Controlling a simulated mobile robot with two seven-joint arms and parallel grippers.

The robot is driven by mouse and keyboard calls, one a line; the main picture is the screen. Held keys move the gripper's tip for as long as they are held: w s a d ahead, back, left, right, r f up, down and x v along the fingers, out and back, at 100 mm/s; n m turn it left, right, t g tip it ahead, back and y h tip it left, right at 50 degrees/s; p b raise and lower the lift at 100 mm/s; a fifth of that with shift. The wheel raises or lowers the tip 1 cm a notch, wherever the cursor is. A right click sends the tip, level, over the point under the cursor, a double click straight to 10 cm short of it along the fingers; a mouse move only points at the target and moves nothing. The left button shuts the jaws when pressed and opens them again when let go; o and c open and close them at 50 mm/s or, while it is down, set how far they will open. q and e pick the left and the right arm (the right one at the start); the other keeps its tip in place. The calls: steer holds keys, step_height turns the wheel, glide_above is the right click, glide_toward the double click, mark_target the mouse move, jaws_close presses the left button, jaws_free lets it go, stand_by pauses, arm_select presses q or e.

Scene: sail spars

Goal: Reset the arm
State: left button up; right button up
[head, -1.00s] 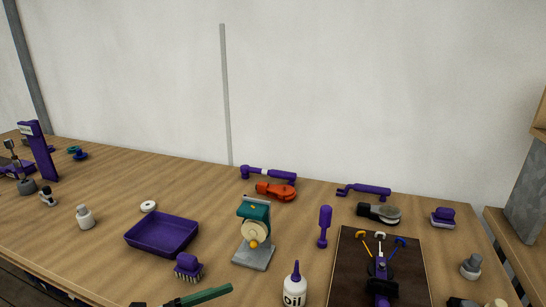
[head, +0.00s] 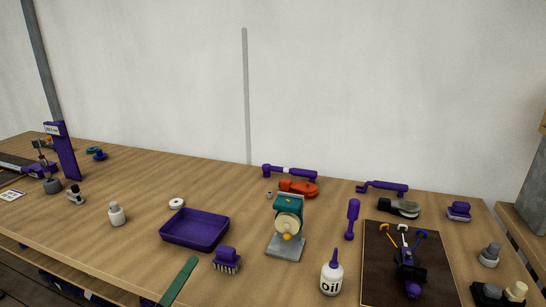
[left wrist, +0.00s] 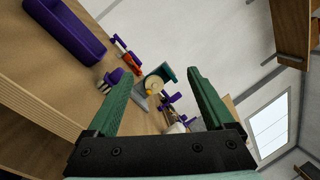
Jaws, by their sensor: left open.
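My left gripper (head: 180,281) shows at the bottom of the head view as a green finger over the table's front part, left of the purple brush. In the left wrist view the left gripper (left wrist: 158,85) is open, its two green fingers wide apart with nothing held. That view is tilted, and the purple tray (left wrist: 66,28), the purple brush (left wrist: 115,78) and the teal-and-grey machine with a cream wheel (left wrist: 152,86) lie beyond the fingers. My right gripper is not in view.
On the wooden table stand a purple tray (head: 195,243), a brush (head: 227,262), the wheel machine (head: 287,228) and an oil bottle (head: 332,273). A dark board (head: 440,280) carries a purple-black fixture (head: 409,272) and small hooks. Bare wood (head: 110,255) lies front left.

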arm_select(q)
steer(key=s+a+f+n+g+y, duration=0.4)
steer(key=f+n+y, duration=0.15)
steer(key=n, duration=0.45)
steer(key=s+a+f+n+g+y, duration=0.3)
steer(key=a+f+n+y, duration=0.15)
steer(key=f+n, duration=0.35)
steer(key=s+d+f+n+g+h, duration=0.1)
steer(key=s+d+f+n+g, duration=0.2)
steer(key=s, duration=0.5)
steer(key=s+d+f+n+g+h, duration=0.1)
steer(key=s+f+n+g, duration=0.35)
steer(key=s, duration=0.35)
steer(key=w+d+f+t+h+p, duration=0.2)
steer(key=w+d+f+t+p, duration=0.1)
steer(key=f, duration=0.4)
steer(key=shift+w+d+f+n+t, duration=0.3)
steer(key=shift+w+d+n+t, duration=0.25)
steer(key=shift+t, duration=0.2)
